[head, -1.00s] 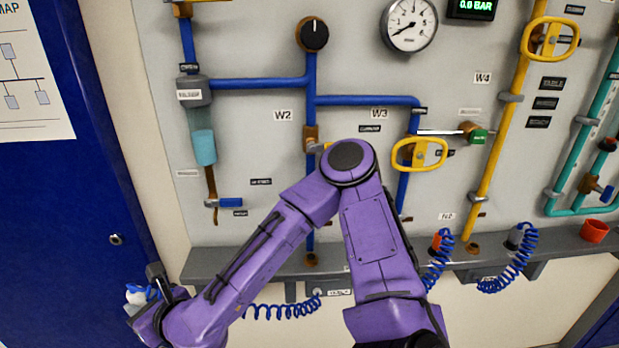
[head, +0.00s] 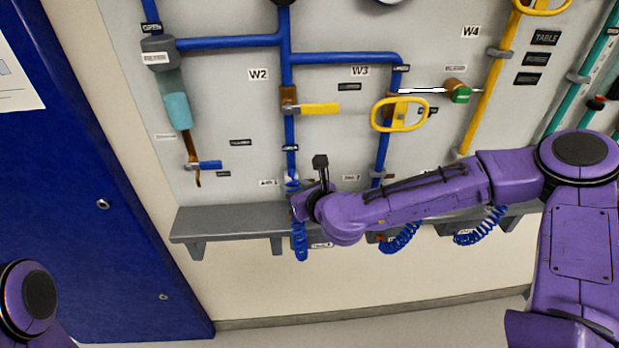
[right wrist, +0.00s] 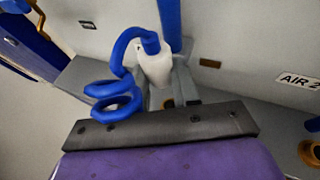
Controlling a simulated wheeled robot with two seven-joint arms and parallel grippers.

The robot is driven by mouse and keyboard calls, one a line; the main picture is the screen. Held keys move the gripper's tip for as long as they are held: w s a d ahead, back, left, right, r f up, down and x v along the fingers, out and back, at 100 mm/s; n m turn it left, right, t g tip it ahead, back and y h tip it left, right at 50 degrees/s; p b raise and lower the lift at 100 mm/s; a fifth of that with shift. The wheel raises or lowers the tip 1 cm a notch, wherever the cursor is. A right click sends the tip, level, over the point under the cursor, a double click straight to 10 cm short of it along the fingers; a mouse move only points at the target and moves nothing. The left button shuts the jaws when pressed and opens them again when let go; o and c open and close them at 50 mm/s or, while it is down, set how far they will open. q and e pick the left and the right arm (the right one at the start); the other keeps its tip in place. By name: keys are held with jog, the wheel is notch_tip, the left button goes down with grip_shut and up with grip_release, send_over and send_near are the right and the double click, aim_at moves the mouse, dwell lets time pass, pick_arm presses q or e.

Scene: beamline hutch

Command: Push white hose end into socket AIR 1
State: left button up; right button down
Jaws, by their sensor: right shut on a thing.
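The white hose end (right wrist: 155,65), with its blue coiled hose (right wrist: 112,95), is upright in the right wrist view. In the head view it shows small and pale (head: 292,181) beside my right gripper (head: 309,180), which is shut on it. The AIR 1 label (head: 268,182) is on the panel just left of the gripper. I cannot tell whether the end touches the ring. My left gripper is out of view.
The AIR 2 label (right wrist: 298,80) and another brass ring (right wrist: 311,152) lie to the right in the wrist view. The ledge (head: 225,224) runs below the panel. A blue pipe (head: 290,130) comes down behind the gripper. Other coiled hoses (head: 400,238) hang to the right.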

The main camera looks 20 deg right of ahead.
jog(key=shift+f+b, duration=0.55)
notch_tip(320, 180, down, 6)
jog(key=b, duration=0.4)
jog(key=shift+r, duration=0.1)
jog(key=shift+s+f+b, duration=0.1)
jog(key=shift+f+b, duration=0.4)
jog(key=shift+b, duration=0.25)
dwell(0.4)
